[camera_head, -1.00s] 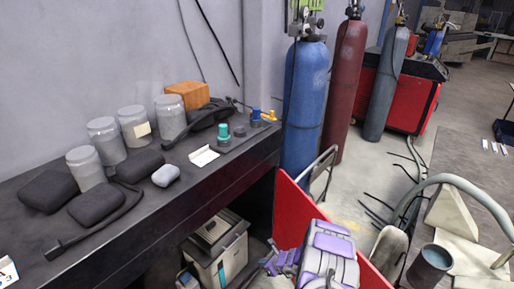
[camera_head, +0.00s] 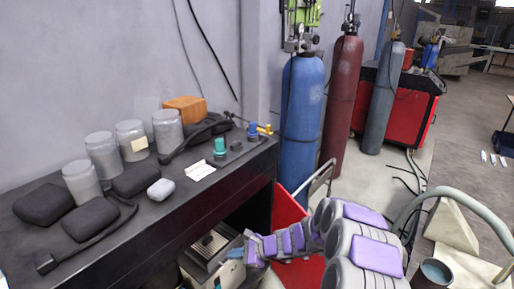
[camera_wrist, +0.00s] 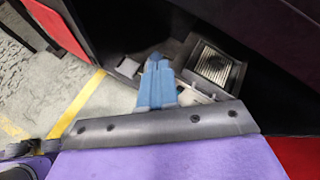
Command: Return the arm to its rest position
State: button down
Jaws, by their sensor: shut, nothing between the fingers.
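My arm, grey with purple panels, shows low in the head view, to the right of the dark workbench (camera_head: 200,212). My gripper (camera_head: 234,254) points left at its end, below the bench top and in front of the open space under it. In the wrist view the blue fingers (camera_wrist: 157,84) lie together, shut, with nothing visible between them. Behind them is a beige box-like unit with a dark grille (camera_wrist: 214,64), which also shows under the bench in the head view (camera_head: 207,262).
The bench holds several clear jars (camera_head: 167,130), black pouches (camera_head: 44,203), an orange block (camera_head: 185,109) and a green-capped item (camera_head: 220,147). Blue (camera_head: 302,125) and dark red (camera_head: 341,95) gas cylinders stand behind my arm. A red panel (camera_head: 288,212) stands close beside it. A hose (camera_head: 470,195) curves at right.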

jog(key=s+r+n+g+h, duration=0.2)
jog(key=s+r+n+g, duration=0.2)
jog(key=s+r+n, duration=0.95)
jog(key=s+d+r+n+h, duration=0.1)
jog(key=s+d+r+h, duration=0.2)
jog(key=s+d, duration=0.8)
jog(key=s+d+r+n+h, duration=0.2)
jog(key=s+d+h, duration=0.4)
jog(key=s+d, duration=0.5)
jog(key=s+r, duration=0.1)
jog(key=s, duration=0.5)
jog(key=shift+s+g, duration=0.15)
jog(key=shift+g, duration=0.25)
jog(key=shift+a, duration=0.1)
